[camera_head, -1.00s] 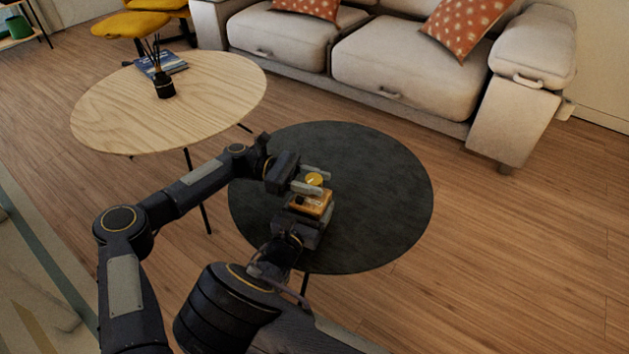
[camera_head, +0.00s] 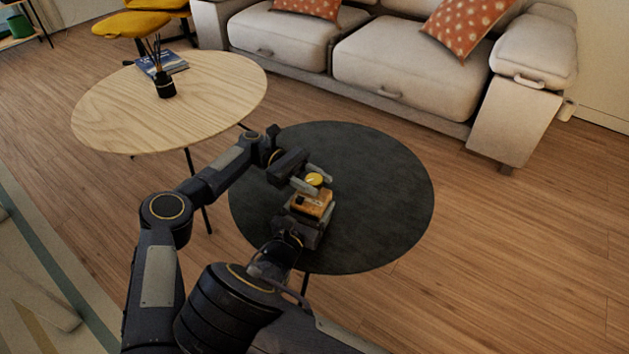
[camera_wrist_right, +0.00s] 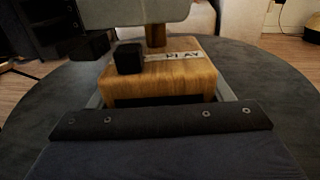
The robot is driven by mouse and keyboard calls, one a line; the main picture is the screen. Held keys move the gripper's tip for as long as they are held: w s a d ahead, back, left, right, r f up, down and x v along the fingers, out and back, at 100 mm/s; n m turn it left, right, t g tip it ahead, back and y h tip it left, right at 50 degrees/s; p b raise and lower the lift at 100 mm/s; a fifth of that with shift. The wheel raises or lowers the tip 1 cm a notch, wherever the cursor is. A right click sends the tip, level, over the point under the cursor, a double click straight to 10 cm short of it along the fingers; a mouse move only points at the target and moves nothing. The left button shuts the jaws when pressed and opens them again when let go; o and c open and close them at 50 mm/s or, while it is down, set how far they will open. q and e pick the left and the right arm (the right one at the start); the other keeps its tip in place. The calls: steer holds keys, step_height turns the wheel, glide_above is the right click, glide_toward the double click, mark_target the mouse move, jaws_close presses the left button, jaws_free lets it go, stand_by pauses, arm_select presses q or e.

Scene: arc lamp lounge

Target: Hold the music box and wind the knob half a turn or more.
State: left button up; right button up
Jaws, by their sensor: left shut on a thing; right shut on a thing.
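The music box is a small wooden box (camera_head: 318,203) above the round black table, with a round yellow knob (camera_head: 314,179) over its top. My right gripper (camera_head: 311,211) is shut on the box from the near side. My left gripper (camera_head: 318,183) reaches in from the left and is shut on the knob, one finger on each side. In the right wrist view the box (camera_wrist_right: 175,70) shows a "PLAY" label, a small black block (camera_wrist_right: 128,58) and a brown shaft (camera_wrist_right: 155,36). A grey left finger (camera_wrist_right: 135,10) hides the knob there.
The round black table (camera_head: 385,205) is otherwise bare. A round light wood table (camera_head: 215,95) at the upper left carries a dark reed diffuser (camera_head: 165,84) and a book (camera_head: 172,64). A beige sofa (camera_head: 410,65) stands behind.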

mark_target(314, 179)
arm_select(q)
steer(key=o, duration=1)
steer(key=shift+r, duration=0.1)
step_height(314, 179, up, 10)
steer(key=shift+f, duration=0.1)
steer(key=shift+c, duration=0.2)
